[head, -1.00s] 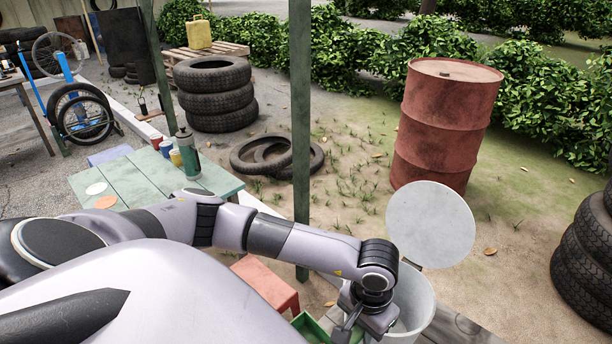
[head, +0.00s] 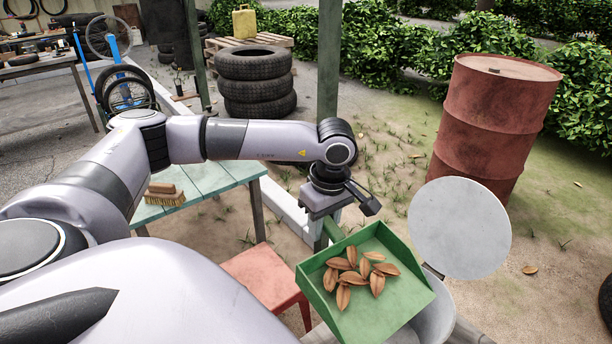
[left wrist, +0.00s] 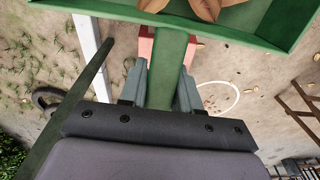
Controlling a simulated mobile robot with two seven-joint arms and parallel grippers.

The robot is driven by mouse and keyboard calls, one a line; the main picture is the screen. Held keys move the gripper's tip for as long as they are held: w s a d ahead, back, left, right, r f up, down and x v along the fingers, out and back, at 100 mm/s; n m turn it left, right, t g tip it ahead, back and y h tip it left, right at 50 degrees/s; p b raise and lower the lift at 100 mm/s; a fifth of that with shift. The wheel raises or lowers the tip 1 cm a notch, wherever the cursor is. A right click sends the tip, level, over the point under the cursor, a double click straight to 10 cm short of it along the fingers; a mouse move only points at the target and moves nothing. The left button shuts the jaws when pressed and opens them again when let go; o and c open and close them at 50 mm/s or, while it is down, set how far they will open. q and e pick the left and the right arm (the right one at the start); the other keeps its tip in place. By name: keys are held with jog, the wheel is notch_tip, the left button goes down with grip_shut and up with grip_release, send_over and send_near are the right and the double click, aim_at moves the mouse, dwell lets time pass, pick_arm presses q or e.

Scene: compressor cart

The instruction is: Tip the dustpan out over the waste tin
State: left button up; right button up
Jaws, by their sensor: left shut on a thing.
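The green dustpan (head: 366,283) holds several brown dry leaves (head: 358,272) and is raised in the head view, its front part overlapping the waste tin. The waste tin (head: 436,318) is pale grey, mostly hidden behind the dustpan, with its round lid (head: 460,228) standing open. My left gripper (head: 328,236) is shut on the dustpan's handle. In the left wrist view the green handle (left wrist: 168,75) runs between the two fingers, and the pan's rear edge with leaves shows at the top. My right gripper is not in view.
A red stool (head: 262,277) stands left of the dustpan. A rusty red drum (head: 495,120) stands behind the lid. A green post (head: 328,70) rises behind the arm.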

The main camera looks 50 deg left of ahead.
pick_arm(q)
jog(key=a+r+n, duration=0.1)
jog(key=n, duration=0.1)
jog(key=a+n+b, duration=0.1)
jog(key=n, duration=0.1)
jog(key=a+r+n+b, duration=0.1)
jog(key=a+n, duration=0.1)
jog(key=shift+s+a+r+g, duration=0.1)
jog(key=shift+r+g, duration=0.25)
jog(key=shift+g, duration=0.05)
jog(key=shift+a+r+n, duration=0.2)
jog(key=shift+n, duration=0.3)
jog(key=shift+s, duration=0.1)
